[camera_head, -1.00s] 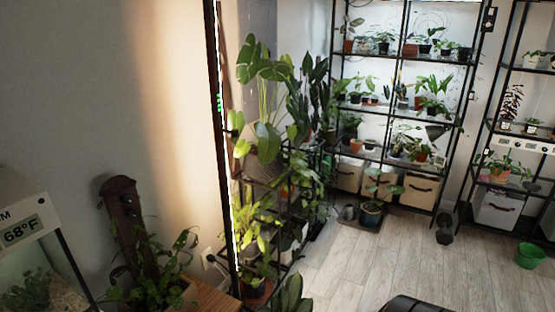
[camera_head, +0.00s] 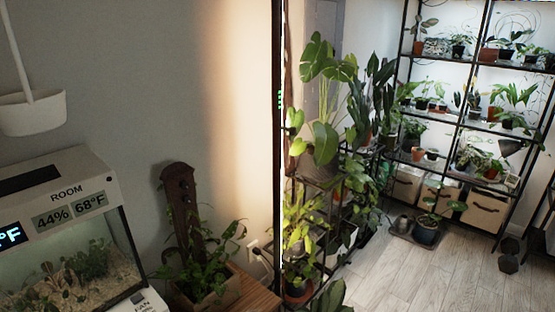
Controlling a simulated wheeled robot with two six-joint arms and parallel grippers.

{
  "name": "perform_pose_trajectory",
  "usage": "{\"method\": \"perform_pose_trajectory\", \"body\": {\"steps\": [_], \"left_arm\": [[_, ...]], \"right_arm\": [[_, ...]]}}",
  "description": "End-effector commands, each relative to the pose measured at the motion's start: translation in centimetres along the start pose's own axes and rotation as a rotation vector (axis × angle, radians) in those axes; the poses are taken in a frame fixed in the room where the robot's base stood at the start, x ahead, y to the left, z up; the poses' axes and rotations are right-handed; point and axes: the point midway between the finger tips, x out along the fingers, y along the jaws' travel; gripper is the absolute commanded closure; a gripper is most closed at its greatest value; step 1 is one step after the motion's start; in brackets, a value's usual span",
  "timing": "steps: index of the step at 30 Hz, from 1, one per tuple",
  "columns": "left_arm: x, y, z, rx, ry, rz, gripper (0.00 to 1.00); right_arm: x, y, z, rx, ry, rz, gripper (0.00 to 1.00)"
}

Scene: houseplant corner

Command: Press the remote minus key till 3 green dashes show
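A short stack of small green dashes (camera_head: 280,99) glows on the tall dark post (camera_head: 277,160) left of the plant stand. The dashes are too small to count surely. No remote and no minus key can be made out in the head view. Neither of my grippers is in view.
A glass tank (camera_head: 75,265) with a white top reading ROOM, 44% and 68°F stands at left. A planter (camera_head: 205,288) sits on a wooden surface (camera_head: 250,300). Plant shelves (camera_head: 460,122) stand behind open floor (camera_head: 430,275).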

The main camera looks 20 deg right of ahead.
Motion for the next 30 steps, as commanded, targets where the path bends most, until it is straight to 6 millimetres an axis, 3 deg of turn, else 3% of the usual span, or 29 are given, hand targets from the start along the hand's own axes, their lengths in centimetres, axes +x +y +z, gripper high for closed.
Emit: {"method": "perform_pose_trajectory", "body": {"steps": [5, 19, 30], "left_arm": [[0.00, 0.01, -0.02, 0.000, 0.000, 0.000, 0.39], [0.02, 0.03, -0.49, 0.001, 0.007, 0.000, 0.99], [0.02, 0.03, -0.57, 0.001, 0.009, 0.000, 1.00]], "right_arm": [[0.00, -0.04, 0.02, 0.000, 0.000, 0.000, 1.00], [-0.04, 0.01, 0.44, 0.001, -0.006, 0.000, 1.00], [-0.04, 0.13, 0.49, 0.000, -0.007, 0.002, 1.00]]}}
